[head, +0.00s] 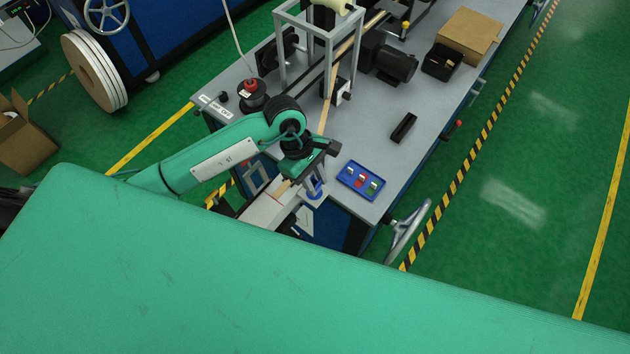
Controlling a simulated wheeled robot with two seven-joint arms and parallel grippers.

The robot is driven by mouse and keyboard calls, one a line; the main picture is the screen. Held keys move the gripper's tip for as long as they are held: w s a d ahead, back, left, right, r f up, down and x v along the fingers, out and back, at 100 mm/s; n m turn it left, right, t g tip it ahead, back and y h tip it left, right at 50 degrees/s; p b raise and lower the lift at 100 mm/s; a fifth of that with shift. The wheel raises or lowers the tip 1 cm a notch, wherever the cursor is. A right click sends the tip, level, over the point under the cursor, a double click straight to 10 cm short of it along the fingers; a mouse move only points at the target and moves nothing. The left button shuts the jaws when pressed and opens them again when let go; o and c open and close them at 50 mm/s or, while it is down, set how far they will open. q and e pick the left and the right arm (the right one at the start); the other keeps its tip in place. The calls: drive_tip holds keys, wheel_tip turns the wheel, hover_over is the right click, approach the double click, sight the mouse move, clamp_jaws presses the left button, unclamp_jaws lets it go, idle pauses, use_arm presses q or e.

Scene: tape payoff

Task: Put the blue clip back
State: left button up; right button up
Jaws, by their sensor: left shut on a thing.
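The blue clip (317,192) shows at the tips of my left gripper (312,187), near the front edge of the grey bench. The gripper is shut on it, and its fingers and wrist hide part of the clip. A tan tape strip (283,188) runs beside it; I cannot tell whether the clip touches the tape. A blue tray (346,182) lies on the bench just right of the gripper, with white, red and green pieces in it. My right gripper is not in view.
The grey bench (375,150) has free room behind the tray. A black block (404,128), a motor (389,62), a black bin (442,61) and a cardboard box (469,36) stand further back. A metal frame (282,50) rises behind my arm. A handwheel (408,232) sits at the front right.

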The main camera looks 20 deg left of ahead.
use_arm(q)
wheel_tip(320, 180, down, 2)
drive_tip(key=shift+f, duration=0.2)
drive_tip(key=shift+f, duration=0.1)
drive_tip(key=shift+f, duration=0.15)
drive_tip(key=o, duration=0.8)
drive_tip(key=shift+o, duration=1.2)
